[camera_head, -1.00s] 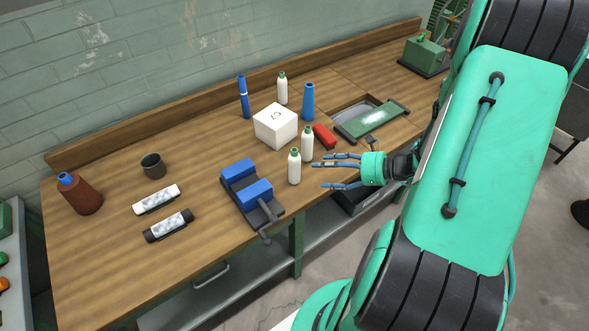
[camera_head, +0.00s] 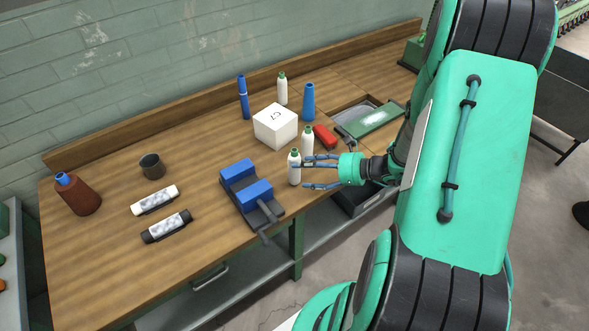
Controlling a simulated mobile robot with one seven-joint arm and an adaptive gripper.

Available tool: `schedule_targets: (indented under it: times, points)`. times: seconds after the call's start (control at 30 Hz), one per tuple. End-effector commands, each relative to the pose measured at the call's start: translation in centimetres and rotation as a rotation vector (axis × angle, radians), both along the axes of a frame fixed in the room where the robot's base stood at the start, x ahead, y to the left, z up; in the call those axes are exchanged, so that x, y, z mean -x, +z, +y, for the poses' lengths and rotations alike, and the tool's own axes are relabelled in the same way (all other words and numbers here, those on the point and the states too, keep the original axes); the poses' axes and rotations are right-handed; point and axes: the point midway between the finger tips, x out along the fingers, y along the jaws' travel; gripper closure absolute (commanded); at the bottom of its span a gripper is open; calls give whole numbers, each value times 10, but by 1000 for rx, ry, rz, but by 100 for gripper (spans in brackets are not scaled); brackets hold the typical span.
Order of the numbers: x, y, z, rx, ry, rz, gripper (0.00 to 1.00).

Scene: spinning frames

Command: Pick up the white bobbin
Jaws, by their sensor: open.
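Three upright white bobbins with green tops stand on the wooden workbench (camera_head: 110,260). The front bobbin (camera_head: 294,170) is near the bench's front edge, a second bobbin (camera_head: 307,138) is just behind it to the right, and a third bobbin (camera_head: 282,93) is farther back. My gripper (camera_head: 306,174) is open, reaching in from the right with its fingers pointing left. Its fingertips are right beside the front bobbin; I cannot tell whether they touch it. The upper finger passes in front of the second bobbin's base.
A blue vise (camera_head: 243,182) stands left of the front bobbin. A green-topped tray (camera_head: 375,118) lies to the right.

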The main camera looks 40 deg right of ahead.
Motion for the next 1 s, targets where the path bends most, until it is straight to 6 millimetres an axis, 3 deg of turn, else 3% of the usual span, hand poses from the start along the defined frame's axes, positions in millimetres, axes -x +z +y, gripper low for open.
schedule_targets:
  times: [0.27,0.63,1.0]
  points:
    - [-8,-5,6,0,1,0,29]
    - [-35,-18,25,0,1,0,29]
    - [-39,-20,28,0,0,0,29]
